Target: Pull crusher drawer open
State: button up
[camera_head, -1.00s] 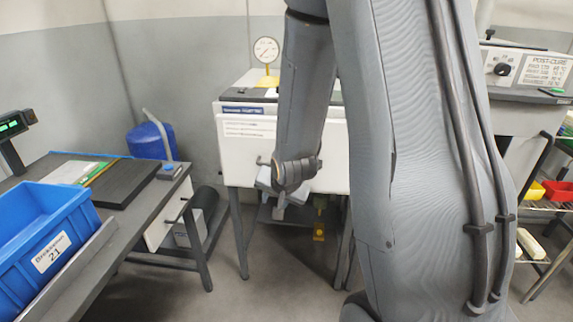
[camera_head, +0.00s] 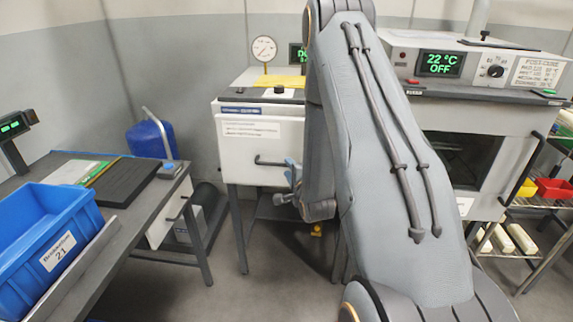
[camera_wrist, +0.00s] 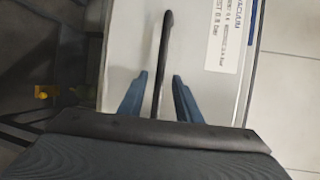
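The drawer is a white front panel (camera_head: 235,150) with a printed label, on a grey-legged cabinet in the middle of the head view. It looks flush with the cabinet. Its dark bar handle (camera_head: 268,162) runs sideways, and its right end is hidden by my gripper and arm. My gripper (camera_head: 291,170) is at the right part of the handle. In the wrist view, the handle (camera_wrist: 166,45) runs between the two blue fingers of my gripper (camera_wrist: 160,76). The fingers are spread, with a gap on both sides of the bar.
A grey table (camera_head: 150,215) with a blue bin (camera_head: 35,225) stands on the left. An oven-like unit (camera_head: 470,120) stands on the right, partly behind my arm. A gauge (camera_head: 264,48) stands on top of the cabinet. The floor in front is clear.

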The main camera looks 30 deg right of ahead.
jog(key=shift+p+x, duration=0.35)
jog(key=shift+x, duration=1.65)
grip_shut()
